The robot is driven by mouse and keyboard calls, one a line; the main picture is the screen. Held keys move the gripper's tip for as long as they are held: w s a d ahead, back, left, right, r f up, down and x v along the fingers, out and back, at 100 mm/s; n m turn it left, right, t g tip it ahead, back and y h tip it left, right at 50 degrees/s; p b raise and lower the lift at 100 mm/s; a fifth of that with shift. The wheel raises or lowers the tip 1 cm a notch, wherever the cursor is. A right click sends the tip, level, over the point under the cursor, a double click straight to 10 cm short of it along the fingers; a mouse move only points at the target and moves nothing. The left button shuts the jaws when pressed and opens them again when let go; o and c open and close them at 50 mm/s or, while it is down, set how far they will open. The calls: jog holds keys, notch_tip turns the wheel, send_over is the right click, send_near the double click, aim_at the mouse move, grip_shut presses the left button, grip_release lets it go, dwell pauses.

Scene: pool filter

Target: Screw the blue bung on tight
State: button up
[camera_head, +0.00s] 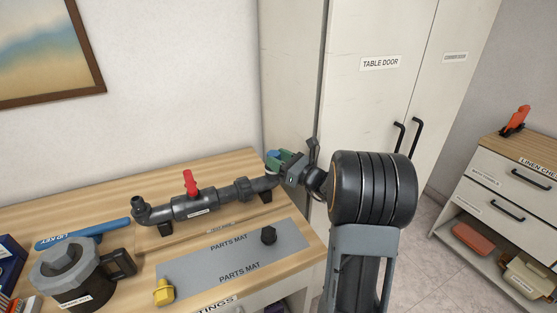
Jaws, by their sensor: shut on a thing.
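The blue bung (273,154) shows as a small patch of blue at the far right end of the black pipe assembly (210,204). My gripper (277,160) is at that pipe end and is shut on the bung. The fingers and the gripper body hide most of the bung. I cannot tell from this view how far it sits in the pipe end. The pipe assembly has a red valve handle (191,183) and rests on black supports on the wooden table (130,221).
A grey parts mat (210,269) holds a black fitting (268,236) and a yellow fitting (163,291). A blue lid key (83,235) and a grey-black filter pot (72,280) are at the left. A tall cabinet (375,100) stands close behind my arm.

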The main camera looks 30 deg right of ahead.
jog(key=shift+f+b, duration=0.35)
jog(key=shift+f, duration=0.15)
dwell(0.6)
jog(key=shift+r, duration=0.45)
jog(key=shift+f+b, duration=0.45)
jog(key=shift+f, duration=0.3)
dwell(1.0)
jog(key=shift+r+p, duration=0.25)
jog(key=shift+p, duration=0.05)
jog(key=shift+r, duration=0.4)
jog(key=o, duration=1.1)
